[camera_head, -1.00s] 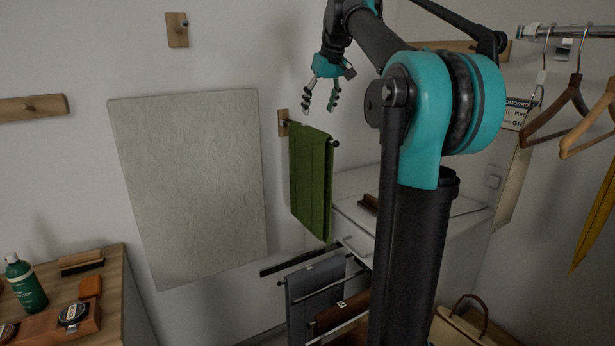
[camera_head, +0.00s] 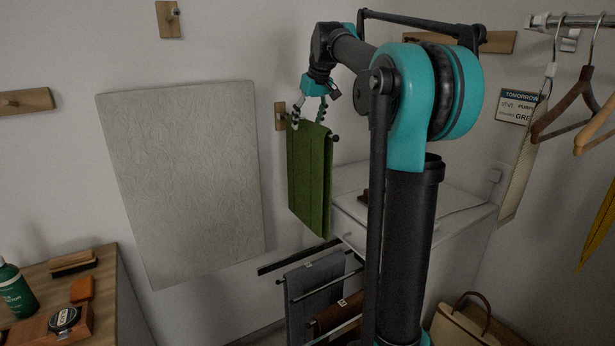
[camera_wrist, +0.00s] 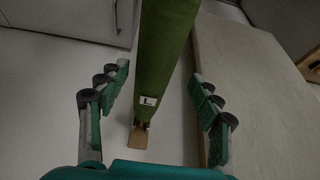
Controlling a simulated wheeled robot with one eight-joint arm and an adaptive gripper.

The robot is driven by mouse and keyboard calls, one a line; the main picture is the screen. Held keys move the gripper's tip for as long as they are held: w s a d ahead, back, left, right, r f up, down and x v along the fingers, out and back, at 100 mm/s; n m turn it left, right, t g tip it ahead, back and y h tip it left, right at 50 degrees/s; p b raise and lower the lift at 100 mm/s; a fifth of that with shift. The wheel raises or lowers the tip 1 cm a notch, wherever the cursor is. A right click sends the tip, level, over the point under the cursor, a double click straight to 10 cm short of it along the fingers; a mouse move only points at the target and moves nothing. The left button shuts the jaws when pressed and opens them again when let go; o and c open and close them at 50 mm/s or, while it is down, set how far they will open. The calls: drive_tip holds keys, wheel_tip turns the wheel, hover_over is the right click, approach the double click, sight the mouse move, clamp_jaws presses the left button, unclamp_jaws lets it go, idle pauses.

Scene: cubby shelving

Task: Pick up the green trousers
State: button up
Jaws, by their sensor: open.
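The green trousers (camera_head: 309,180) hang folded over a dark rod that sticks out from a wooden wall mount (camera_head: 280,116). My gripper (camera_head: 308,121) is open at the top edge of the trousers. In the wrist view, the green trousers (camera_wrist: 166,45) run down between the two spread fingers of my gripper (camera_wrist: 158,122). A white tag marked "L" (camera_wrist: 149,101) shows near the trousers' end by the mount. I see a gap between the cloth and each finger.
A beige panel (camera_head: 180,185) is on the wall left of the trousers. A white cabinet (camera_head: 440,215) stands to the right. Below, grey trousers (camera_head: 315,285) hang on a rack. Hangers (camera_head: 568,105) are at the far right. A wooden table (camera_head: 95,285) is at lower left.

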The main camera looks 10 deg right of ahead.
sight(305, 134)
drive_tip(key=x, duration=0.2)
drive_tip(key=w+x, duration=0.1)
drive_tip(key=x, duration=0.2)
drive_tip(key=shift+d, duration=0.15)
drive_tip(key=shift+w+f, duration=0.1)
drive_tip(key=shift+f, duration=0.15)
drive_tip(key=shift+f, duration=0.25)
idle(0.4)
drive_tip(key=shift+c, duration=0.3)
clamp_jaws()
